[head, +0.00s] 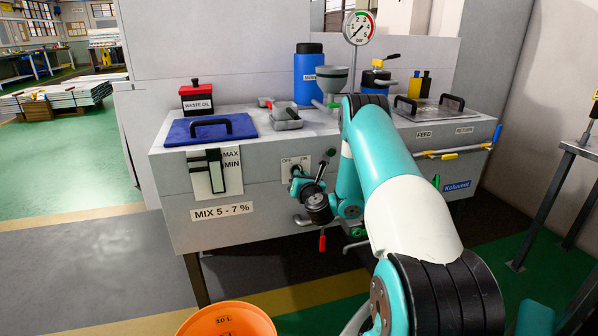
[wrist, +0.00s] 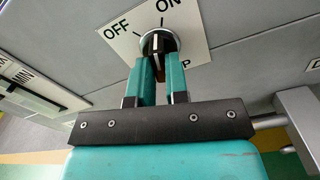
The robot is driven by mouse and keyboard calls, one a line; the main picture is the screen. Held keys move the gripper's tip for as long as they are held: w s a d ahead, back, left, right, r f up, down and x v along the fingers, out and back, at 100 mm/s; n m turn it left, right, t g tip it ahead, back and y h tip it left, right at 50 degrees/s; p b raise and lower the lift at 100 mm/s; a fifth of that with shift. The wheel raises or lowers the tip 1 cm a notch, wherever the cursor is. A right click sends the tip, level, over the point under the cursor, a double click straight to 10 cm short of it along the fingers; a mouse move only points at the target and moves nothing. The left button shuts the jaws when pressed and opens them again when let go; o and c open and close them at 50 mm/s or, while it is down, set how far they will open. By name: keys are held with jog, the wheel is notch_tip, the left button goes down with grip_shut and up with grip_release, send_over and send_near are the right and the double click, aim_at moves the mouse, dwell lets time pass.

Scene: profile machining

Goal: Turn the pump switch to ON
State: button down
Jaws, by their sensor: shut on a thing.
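The pump switch is a dark knob in a silver ring (wrist: 158,42) on a white plate marked OFF and ON, with the last letter P of a word below. In the wrist view OFF is at the upper left and ON at the top. My gripper (wrist: 159,72) is shut on the knob, one teal finger on each side. The fingers hide part of the knob, and I cannot tell clearly which mark it points at. In the head view the plate (head: 305,161) is on the tank's front, partly hidden by my gripper (head: 296,181).
The grey tank (head: 260,207) carries a sight glass (head: 215,175) left of the switch and a red-handled valve (head: 322,241) below. A blue lid (head: 210,130), a funnel (head: 332,78) and bottles stand on top. An orange bucket (head: 226,322) is in front on the floor.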

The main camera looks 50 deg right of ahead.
jog(key=shift+d+r, duration=0.1)
jog(key=shift+r, duration=0.05)
jog(key=m+p, duration=0.2)
jog(key=p, duration=0.1)
jog(key=shift+m, duration=0.4)
jog(key=c, duration=1)
grip_release()
jog(key=shift+s+f+b, duration=0.1)
jog(key=shift+f+b, duration=0.15)
jog(key=shift+b, duration=0.5)
jog(key=b+v, duration=0.7)
jog(key=b, duration=0.7)
jog(key=shift+w+r, duration=0.15)
jog(key=shift+w, duration=0.05)
